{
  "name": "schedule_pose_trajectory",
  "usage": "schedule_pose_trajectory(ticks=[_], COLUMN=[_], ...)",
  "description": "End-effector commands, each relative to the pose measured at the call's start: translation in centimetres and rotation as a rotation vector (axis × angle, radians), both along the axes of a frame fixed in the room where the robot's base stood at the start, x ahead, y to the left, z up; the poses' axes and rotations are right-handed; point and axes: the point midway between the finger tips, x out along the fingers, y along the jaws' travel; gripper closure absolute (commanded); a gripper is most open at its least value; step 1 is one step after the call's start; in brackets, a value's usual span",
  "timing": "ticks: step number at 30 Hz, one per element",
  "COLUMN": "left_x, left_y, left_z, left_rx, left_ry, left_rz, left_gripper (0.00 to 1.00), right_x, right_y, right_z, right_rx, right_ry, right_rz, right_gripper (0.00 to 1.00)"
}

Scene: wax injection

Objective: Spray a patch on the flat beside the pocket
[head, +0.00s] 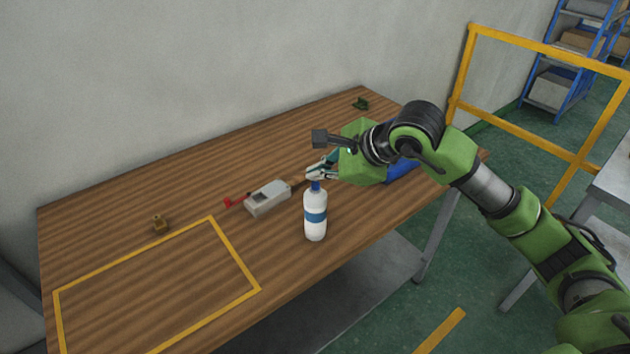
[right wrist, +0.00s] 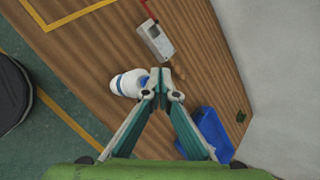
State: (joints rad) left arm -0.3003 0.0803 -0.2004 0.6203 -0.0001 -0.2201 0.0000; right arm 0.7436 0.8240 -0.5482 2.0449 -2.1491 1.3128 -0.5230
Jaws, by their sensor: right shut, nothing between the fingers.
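A white bottle (head: 316,215) with a blue band and blue top stands upright near the table's front edge. It also shows in the right wrist view (right wrist: 126,84). My right gripper (head: 311,172) is shut and empty. Its tips are close to the bottle's top; I cannot tell whether they touch it. In the right wrist view the closed tips (right wrist: 160,76) lie just right of the bottle. A light grey block (head: 268,198) with a darker recess lies left of the bottle, with a red piece (head: 232,202) at its left end. No pocket can be made out clearly. My left gripper is out of view.
A yellow outlined rectangle (head: 236,255) marks the table's left front. A small brass piece (head: 160,224) sits behind it. A blue bin (right wrist: 208,130) stands to the right, partly behind my arm. A small green piece (head: 360,103) lies at the far corner. The table's back left is clear.

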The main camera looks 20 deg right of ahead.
Motion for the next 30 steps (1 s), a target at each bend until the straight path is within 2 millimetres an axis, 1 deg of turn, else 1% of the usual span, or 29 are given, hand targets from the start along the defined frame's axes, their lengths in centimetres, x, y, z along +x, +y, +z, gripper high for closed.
schedule_pose_trajectory(ticks=[5, 19, 22, 30], left_x=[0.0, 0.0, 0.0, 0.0], left_y=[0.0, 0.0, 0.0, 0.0], left_z=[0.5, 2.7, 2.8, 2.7], left_rx=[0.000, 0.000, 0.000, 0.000], left_ry=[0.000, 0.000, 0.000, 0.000], left_rz=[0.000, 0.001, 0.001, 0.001], left_gripper=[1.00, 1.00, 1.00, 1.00], right_x=[0.0, 0.0, 0.0, 0.0], right_y=[0.0, 0.0, 0.0, 0.0], right_z=[1.0, 5.7, 6.1, 6.0], right_rx=[-0.001, 0.000, 0.000, 0.000], right_ry=[-0.002, -0.002, 0.000, 0.000], right_rz=[0.000, -0.001, 0.000, 0.000], right_gripper=[1.00, 1.00, 1.00, 1.00])
